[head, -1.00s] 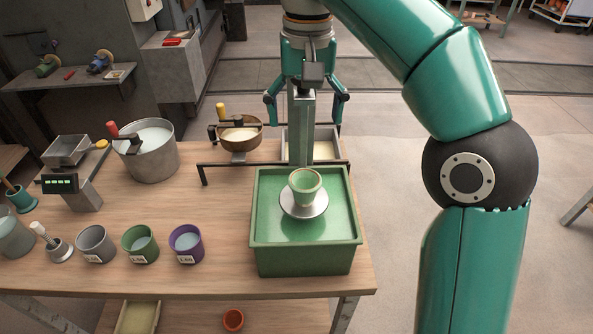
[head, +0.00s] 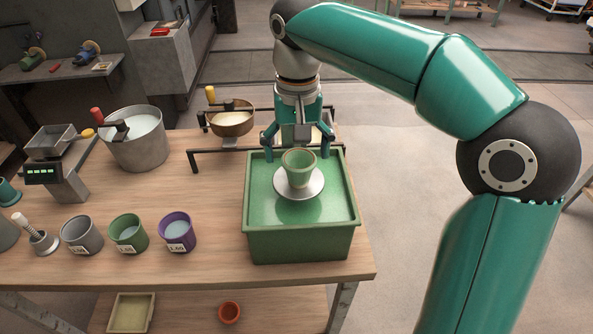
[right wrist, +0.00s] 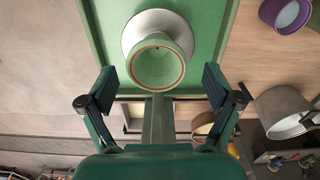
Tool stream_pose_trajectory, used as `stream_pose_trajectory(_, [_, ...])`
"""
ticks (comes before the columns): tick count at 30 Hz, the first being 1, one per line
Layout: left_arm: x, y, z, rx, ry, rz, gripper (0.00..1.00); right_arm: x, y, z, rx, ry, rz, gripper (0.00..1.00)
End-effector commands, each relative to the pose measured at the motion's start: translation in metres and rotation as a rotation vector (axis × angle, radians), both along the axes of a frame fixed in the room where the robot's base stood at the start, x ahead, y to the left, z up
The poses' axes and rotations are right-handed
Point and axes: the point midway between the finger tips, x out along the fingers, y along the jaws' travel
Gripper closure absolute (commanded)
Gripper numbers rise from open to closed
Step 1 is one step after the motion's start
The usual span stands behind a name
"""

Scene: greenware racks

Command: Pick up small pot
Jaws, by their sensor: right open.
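The small pot (head: 299,166) is pale green with a brown rim and stands upright on a round light disc (head: 298,184) in the green tray (head: 300,244). My right gripper (head: 298,152) is open, just behind and above the pot in the head view, with one finger to each side. In the right wrist view the pot (right wrist: 158,64) lies beyond the open fingertips (right wrist: 157,88), roughly centred between them and apart from both. A second small orange-brown pot (head: 229,312) sits on the lower shelf. My left gripper is not in view.
A dark bar rail (head: 215,152) runs behind the tray. Grey, green and purple (head: 177,232) cups stand left of the tray. A large metal bucket (head: 138,140), a brown pan (head: 231,120) and a scale (head: 58,165) stand farther back. The front table strip is clear.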

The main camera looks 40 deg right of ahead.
Motion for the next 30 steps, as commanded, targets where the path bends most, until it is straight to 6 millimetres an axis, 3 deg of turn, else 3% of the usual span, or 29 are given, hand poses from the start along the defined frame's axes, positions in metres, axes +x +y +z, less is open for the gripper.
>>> stream_pose_trajectory(6, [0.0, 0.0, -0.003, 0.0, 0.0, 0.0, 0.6, -0.001, -0.003, -0.031, -0.001, 0.003, 0.0, 0.1])
stream_pose_trajectory(15, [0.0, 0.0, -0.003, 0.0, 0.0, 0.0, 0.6, -0.001, -0.003, -0.036, 0.0, 0.0, 0.0, 0.1])
stream_pose_trajectory(27, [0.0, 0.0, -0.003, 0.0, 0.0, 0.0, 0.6, -0.001, -0.003, -0.036, 0.0, 0.0, 0.0, 0.75])
stream_pose_trajectory(30, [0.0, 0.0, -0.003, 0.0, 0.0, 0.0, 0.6, -0.001, -0.003, -0.036, 0.0, 0.0, 0.0, 0.84])
